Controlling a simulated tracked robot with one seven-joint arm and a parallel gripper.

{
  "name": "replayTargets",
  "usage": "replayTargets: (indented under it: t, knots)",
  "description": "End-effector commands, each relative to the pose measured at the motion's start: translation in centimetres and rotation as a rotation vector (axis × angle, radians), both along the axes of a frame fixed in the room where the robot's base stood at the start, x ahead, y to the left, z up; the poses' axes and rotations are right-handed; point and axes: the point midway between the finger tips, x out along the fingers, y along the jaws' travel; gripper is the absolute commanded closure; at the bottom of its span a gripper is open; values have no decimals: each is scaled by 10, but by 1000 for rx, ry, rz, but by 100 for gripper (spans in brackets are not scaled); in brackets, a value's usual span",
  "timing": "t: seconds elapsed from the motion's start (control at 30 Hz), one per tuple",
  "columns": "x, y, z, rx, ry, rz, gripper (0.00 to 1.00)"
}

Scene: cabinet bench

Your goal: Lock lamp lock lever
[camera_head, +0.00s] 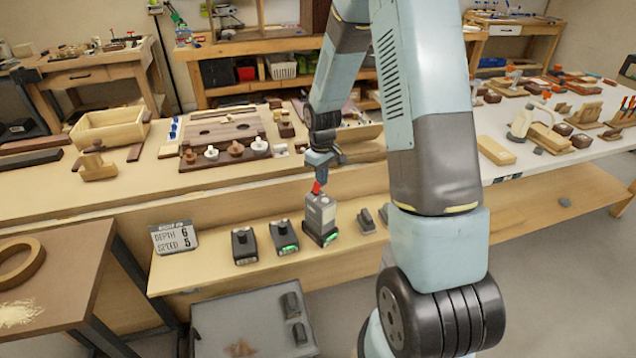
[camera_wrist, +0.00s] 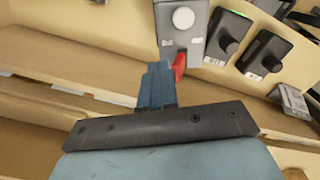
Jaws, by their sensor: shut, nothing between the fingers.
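The lamp box (camera_head: 320,214) is a grey box with a green-lit base, standing on the lower shelf. Its red lever (camera_head: 316,187) sticks up at the top left of the box. In the wrist view the grey box (camera_wrist: 182,30) shows a round white disc, and the red lever (camera_wrist: 179,66) is on its near side. My gripper (camera_head: 318,178) is shut with nothing between its fingers. In the wrist view its blue fingers (camera_wrist: 158,75) are right beside the red lever. I cannot tell whether they touch it.
Black units (camera_head: 284,236) with green lights stand left of the box on the shelf (camera_head: 200,273). A sign (camera_head: 174,238) stands at the shelf's left end. Small dark blocks (camera_head: 367,221) stand to the right. The bench top's front edge (camera_head: 230,192) lies behind the box.

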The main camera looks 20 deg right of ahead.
Motion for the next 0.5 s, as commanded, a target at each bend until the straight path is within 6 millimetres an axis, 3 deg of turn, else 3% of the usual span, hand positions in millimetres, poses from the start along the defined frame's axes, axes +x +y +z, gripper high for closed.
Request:
replayTargets:
  t: [0.5]
  knots:
    - [-5, 10, 0, 0, 0, 1, 100]
